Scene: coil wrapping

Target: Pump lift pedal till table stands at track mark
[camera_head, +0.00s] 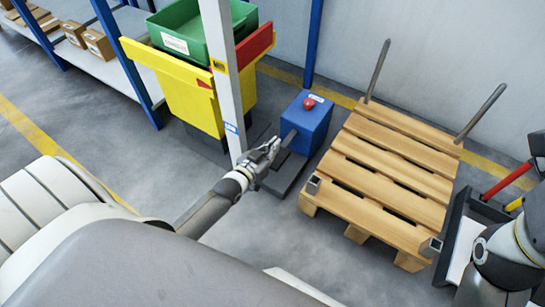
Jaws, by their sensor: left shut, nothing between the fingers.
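A blue box (305,121) with a red knob on top stands on the floor right of centre. A short dark lever (289,138), which looks like the pedal, sticks out of its near left side. My left gripper (272,150) is shut and empty, close beside the lever; I cannot tell whether they touch. A yellow stand (190,100), which looks like the lift table, carries a green bin (182,30). A grey upright post (222,75) stands in front of it, with a yellow mark and a blue-and-white label. My right gripper is not in view.
A wooden pallet (385,165) with metal posts lies to the right. Shelving (115,72) with cardboard boxes stands at the upper left. Red and yellow bars (508,182) show at the right edge, near my right arm.

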